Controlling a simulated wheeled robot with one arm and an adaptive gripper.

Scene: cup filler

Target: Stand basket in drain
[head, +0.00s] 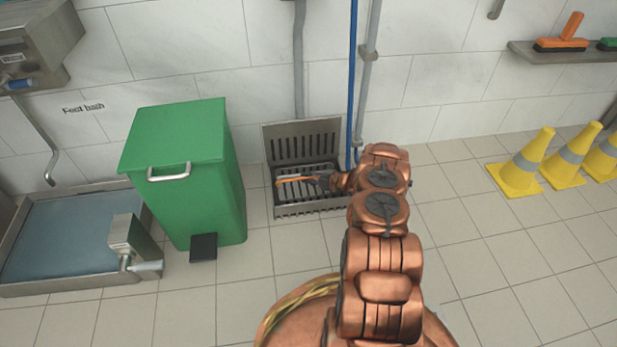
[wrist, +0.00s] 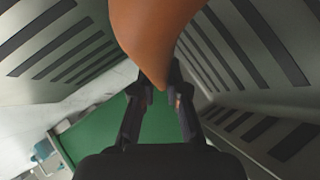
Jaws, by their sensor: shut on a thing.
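A grey slotted metal basket (head: 302,147) is at the floor by the back wall, right of the green bin. A tall slotted panel shows at its back and a lower slotted edge at its front. I cannot tell where the basket ends and the drain begins. My gripper (head: 324,182) reaches in from the right, low among the slotted metal. It is shut on an orange handle (head: 295,180), which fills the top middle of the wrist view (wrist: 155,35). There my gripper's fingertips (wrist: 160,88) meet its lower tip. Slotted walls stand on both sides. The drain opening is hidden.
A green pedal bin (head: 185,180) stands close on the left. A foot bath (head: 70,235) lies beyond it. A blue hose (head: 352,80) and a grey pipe hang just behind. Yellow cones (head: 527,165) stand at the right, with clear tiled floor between.

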